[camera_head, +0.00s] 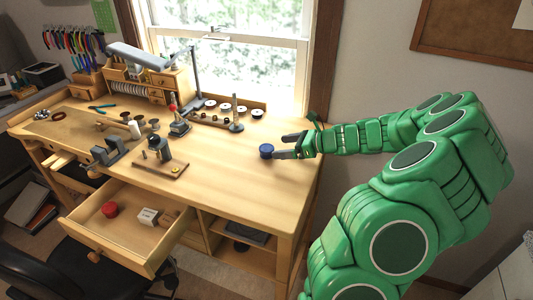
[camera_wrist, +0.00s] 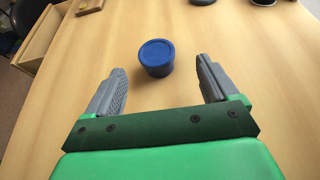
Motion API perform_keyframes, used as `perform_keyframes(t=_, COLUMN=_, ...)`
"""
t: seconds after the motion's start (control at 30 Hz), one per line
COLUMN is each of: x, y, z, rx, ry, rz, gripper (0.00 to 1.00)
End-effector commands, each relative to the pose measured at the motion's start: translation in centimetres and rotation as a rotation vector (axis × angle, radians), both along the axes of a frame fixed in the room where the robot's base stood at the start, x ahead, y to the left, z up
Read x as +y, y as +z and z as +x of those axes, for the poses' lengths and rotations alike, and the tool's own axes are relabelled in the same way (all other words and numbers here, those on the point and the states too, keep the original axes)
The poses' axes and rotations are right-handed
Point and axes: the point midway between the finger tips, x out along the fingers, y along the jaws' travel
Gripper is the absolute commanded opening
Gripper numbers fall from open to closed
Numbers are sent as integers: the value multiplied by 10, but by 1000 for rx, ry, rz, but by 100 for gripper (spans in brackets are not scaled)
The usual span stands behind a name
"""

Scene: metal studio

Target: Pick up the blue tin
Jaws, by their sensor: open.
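The blue tin (camera_head: 266,151) is a small round lidded tin standing upright on the wooden workbench (camera_head: 235,170). In the wrist view the blue tin (camera_wrist: 156,57) stands just beyond the fingertips, roughly midway between them. My gripper (camera_head: 287,147) reaches in from the right, low over the bench, with its fingers pointing at the tin. In the wrist view my gripper (camera_wrist: 160,78) is open, with one grey finger on each side and nothing held between them. The tin's lid and near side are clear to see.
A wooden board with tools (camera_head: 160,165) and a small vise (camera_head: 108,150) stand to the left. Spools (camera_head: 242,109) stand at the back. The bench around the tin is clear.

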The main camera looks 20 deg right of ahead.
Motion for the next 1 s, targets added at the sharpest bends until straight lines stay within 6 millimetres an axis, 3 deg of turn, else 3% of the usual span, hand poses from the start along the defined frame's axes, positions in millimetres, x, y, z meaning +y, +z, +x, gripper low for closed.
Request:
perform_keyframes(t=0.3, x=28, y=-9, z=20, rx=-1, ry=3, rz=1, gripper=87)
perform_keyframes(t=0.8, x=38, y=-15, z=31, rx=-1, ry=0, rz=-1, gripper=87)
perform_keyframes(t=1.0, x=38, y=-15, z=31, rx=-1, ry=0, rz=-1, gripper=58)
